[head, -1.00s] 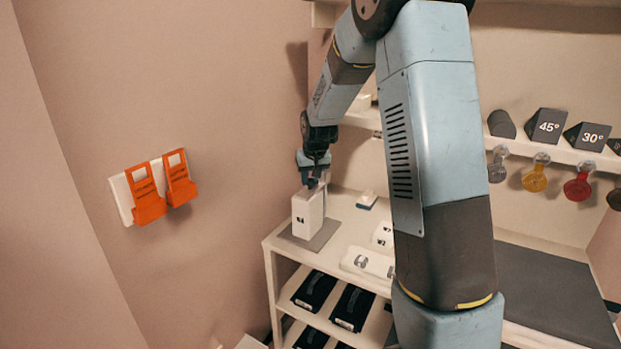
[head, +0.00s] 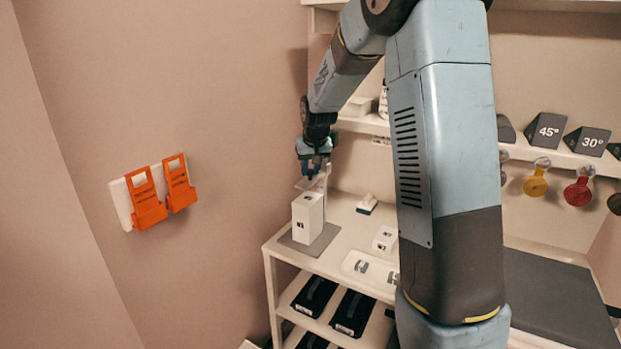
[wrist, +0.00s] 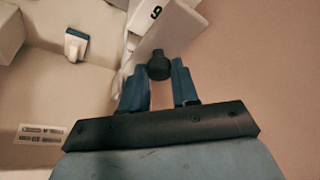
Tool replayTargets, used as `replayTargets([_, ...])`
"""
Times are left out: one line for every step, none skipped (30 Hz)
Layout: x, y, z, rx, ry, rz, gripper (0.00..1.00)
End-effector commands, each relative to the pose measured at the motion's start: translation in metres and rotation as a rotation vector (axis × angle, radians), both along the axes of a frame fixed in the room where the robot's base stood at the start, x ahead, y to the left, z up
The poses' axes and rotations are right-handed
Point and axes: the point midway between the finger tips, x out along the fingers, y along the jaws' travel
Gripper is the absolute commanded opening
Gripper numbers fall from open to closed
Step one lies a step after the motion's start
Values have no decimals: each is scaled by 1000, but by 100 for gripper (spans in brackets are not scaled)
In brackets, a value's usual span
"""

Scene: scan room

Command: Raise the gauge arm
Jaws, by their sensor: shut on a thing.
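The gauge stands on the left end of the counter. It has a grey base plate (head: 296,243), an upright post (head: 326,190) and a pale gauge arm (head: 304,184) sticking out to the left near its top. A white block (head: 307,218) stands on the plate below the arm, with a gap between them. My gripper (head: 312,176) is at the gauge arm, above the block. In the wrist view my gripper (wrist: 160,82) has its blue fingers on either side of a black knob (wrist: 159,66) on the pale arm. The fingers are shut on this knob.
A wall holder with two orange tags (head: 163,192) is at the left. A small white-and-blue item (head: 367,204), a small white block (head: 384,238) and a white tray (head: 369,270) are on the counter. Dark cases (head: 352,310) fill the shelf below. Angle blocks (head: 545,130) stand on the right shelf.

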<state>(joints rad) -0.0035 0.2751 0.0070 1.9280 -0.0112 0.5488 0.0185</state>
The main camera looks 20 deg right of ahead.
Motion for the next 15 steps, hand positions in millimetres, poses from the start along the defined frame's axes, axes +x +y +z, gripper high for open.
replayTargets([1, 0, 4, 0, -4, 0, 0])
replayTargets([1, 0, 4, 0, -4, 0, 0])
replayTargets([1, 0, 4, 0, -5, 0, 0])
replayTargets([1, 0, 5, 0, -5, 0, 0])
replayTargets([1, 0, 5, 0, -6, 0, 0])
replayTargets([1, 0, 5, 0, -6, 0, 0])
replayTargets([1, 0, 5, 0, -7, 0, 0])
replayTargets([1, 0, 5, 0, -7, 0, 0])
replayTargets([1, 0, 6, 0, -8, 0, 32])
replayTargets([1, 0, 6, 0, -8, 0, 35])
replayTargets([1, 0, 6, 0, -8, 0, 38])
replayTargets([1, 0, 5, 0, -7, 0, 42])
replayTargets([1, 0, 5, 0, -7, 0, 44])
replayTargets([1, 0, 5, 0, -6, 0, 47])
replayTargets([1, 0, 4, 0, -6, 0, 51])
